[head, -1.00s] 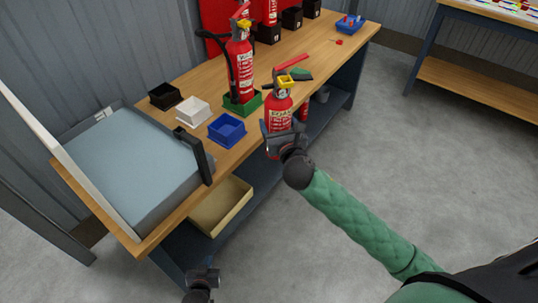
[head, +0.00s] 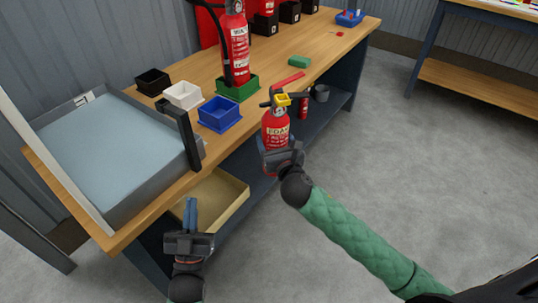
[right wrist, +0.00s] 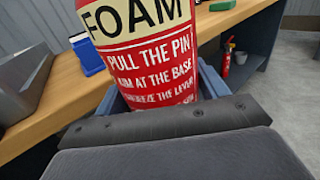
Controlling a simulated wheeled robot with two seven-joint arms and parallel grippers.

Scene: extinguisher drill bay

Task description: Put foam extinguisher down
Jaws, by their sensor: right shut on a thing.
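The red foam extinguisher (head: 275,130), with a cream label and a yellow collar, is upright in my right gripper (head: 281,160), off the table's front edge. In the right wrist view its label (right wrist: 150,50) fills the upper middle, between the blue fingers. My left gripper (head: 190,216) is low in the head view, its two blue fingers close together with nothing between them. On the wooden table (head: 190,75) stand an empty blue open box (head: 219,115), a white one (head: 184,96) and a black one (head: 152,82).
Another red extinguisher (head: 236,50) stands in a green box (head: 238,89). A grey tray with a raised lid (head: 110,150) takes up the table's left end. A green block (head: 300,62) lies near the edge. A tan bin (head: 222,200) and a grey cup (head: 321,93) are on the lower shelf.

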